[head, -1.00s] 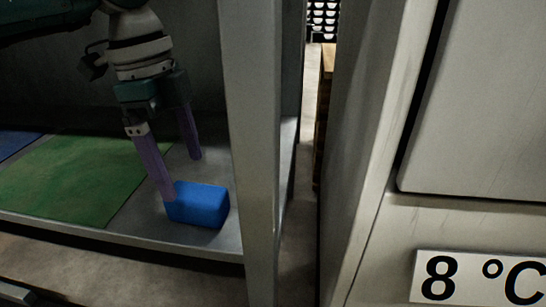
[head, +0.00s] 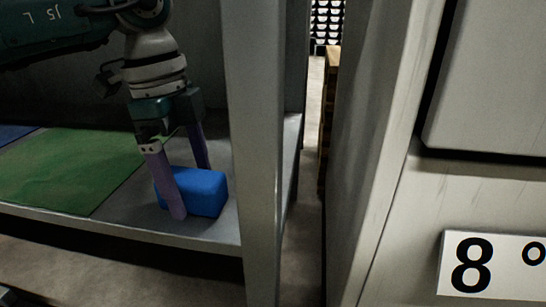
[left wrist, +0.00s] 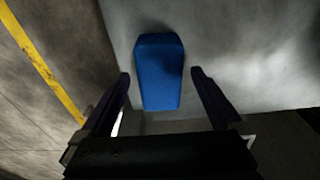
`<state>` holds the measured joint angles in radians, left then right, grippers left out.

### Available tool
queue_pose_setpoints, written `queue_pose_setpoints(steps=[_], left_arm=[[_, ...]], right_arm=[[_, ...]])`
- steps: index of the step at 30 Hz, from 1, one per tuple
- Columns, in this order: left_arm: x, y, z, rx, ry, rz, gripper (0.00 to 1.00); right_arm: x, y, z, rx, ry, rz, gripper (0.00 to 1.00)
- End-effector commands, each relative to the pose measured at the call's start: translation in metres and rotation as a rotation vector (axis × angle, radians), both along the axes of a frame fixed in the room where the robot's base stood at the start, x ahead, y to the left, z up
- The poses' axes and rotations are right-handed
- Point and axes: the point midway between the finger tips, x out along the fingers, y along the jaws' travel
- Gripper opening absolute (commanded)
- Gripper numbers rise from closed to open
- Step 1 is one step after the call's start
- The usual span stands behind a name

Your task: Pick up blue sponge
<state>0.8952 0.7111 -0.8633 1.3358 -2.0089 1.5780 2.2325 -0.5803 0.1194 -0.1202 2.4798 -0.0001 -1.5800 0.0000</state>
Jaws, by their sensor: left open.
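The blue sponge (head: 207,192) is a blue block lying on the grey shelf (head: 122,211), close to the upright post at the shelf's right end. My left gripper (head: 192,192) is open and points down at the sponge. One purple finger stands in front of the sponge and hides part of it; the other is behind it. In the left wrist view the sponge (left wrist: 158,75) lies ahead of and between the open fingertips (left wrist: 160,73), with a gap on each side. My right gripper is not in view.
A grey post (head: 256,150) stands just right of the sponge. A green mat (head: 70,170) lies on the shelf to the left. A large grey cabinet with an "8" sign (head: 490,266) stands at the right, past a narrow gap. A yellow floor line (left wrist: 42,65) shows in the left wrist view.

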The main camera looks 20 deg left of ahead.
Motion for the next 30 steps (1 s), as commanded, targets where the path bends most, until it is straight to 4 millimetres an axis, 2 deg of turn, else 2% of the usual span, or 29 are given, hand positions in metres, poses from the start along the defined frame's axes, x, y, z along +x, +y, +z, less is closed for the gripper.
queue_pose_setpoints(steps=[18, 30], left_arm=[[-0.0003, -0.0001, -0.005, 0.0, 0.001, -0.001, 0.99], [-0.0002, 0.0, -0.0048, 0.0, 0.001, 0.0, 0.55]], right_arm=[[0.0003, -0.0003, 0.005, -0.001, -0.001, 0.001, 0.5], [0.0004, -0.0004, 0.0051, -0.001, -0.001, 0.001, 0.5]])
